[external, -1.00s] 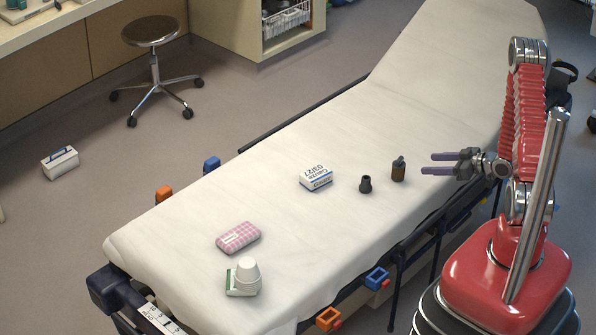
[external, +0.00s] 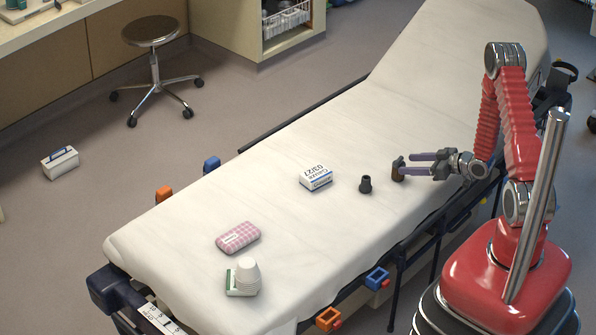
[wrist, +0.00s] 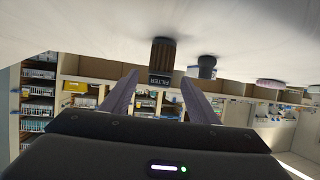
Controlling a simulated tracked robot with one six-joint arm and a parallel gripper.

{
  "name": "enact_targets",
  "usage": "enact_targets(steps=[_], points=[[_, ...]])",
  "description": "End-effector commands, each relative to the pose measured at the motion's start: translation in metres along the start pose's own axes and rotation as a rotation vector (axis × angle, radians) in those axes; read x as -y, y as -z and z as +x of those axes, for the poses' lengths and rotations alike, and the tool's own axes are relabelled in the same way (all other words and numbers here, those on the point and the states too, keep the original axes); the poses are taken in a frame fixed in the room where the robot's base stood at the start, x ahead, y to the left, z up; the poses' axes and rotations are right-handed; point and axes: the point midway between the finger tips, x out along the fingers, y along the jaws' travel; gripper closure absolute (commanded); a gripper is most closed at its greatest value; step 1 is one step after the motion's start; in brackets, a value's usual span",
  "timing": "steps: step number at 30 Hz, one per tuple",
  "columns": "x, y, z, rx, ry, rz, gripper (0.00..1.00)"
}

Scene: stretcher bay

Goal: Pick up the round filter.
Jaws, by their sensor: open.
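The round filter is a small brown ribbed cylinder (external: 397,171) standing upright on the white stretcher sheet. In the wrist view, which is upside down, the filter (wrist: 162,55) carries a dark band reading "FILTER". My gripper (external: 408,164) is open and low over the sheet, with its two purple-grey fingers pointing left at the filter. In the wrist view the fingertips (wrist: 158,77) lie to either side of the filter with a gap on each side. I cannot tell how deep the filter sits between them.
A small dark fitting (external: 365,184) stands just left of the filter. A white and blue gauze box (external: 316,179) lies further left. A pink checked pack (external: 238,238) and stacked white cups (external: 247,273) are near the stretcher's foot end. The sheet between is clear.

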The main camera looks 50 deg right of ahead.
Motion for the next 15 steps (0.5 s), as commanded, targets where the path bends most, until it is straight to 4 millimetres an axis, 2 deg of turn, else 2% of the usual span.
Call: enact_targets(steps=[5, 15], points=[[0.001, 0.001, 0.007, -0.001, 0.002, -0.002, 0.45], [0.002, 0.003, 0.048, 0.000, 0.002, -0.001, 0.45]])
